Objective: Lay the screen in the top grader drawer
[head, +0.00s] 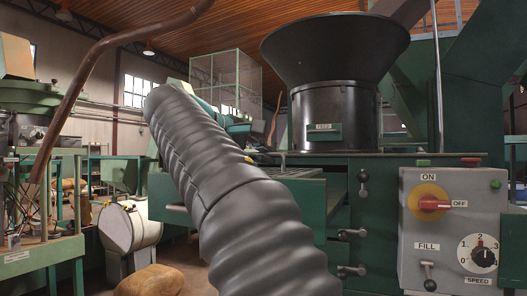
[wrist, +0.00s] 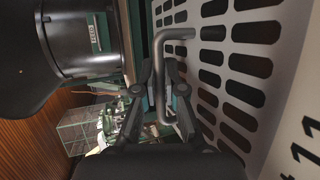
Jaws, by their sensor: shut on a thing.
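My gripper (wrist: 160,88) is shut on the bent grey metal handle (wrist: 175,34) of the screen. The screen (wrist: 214,58) is a pale flat plate with rows of long rounded slots, filling the right side of the wrist view. Black digits are printed on its plain margin. In the head view my ribbed grey arm crosses the middle and hides much behind it; I cannot make out the screen there. A green drawer-like part of the grader (head: 300,200) sticks out just right of my arm, below the black hopper. Its inside is not clearly visible.
The black hopper (head: 333,105) labelled FEED stands on the green machine; it also shows in the wrist view (wrist: 85,38). Levers (head: 352,234) and a grey control box (head: 450,235) with a red switch are at right. A brown sack (head: 150,281) lies on the floor.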

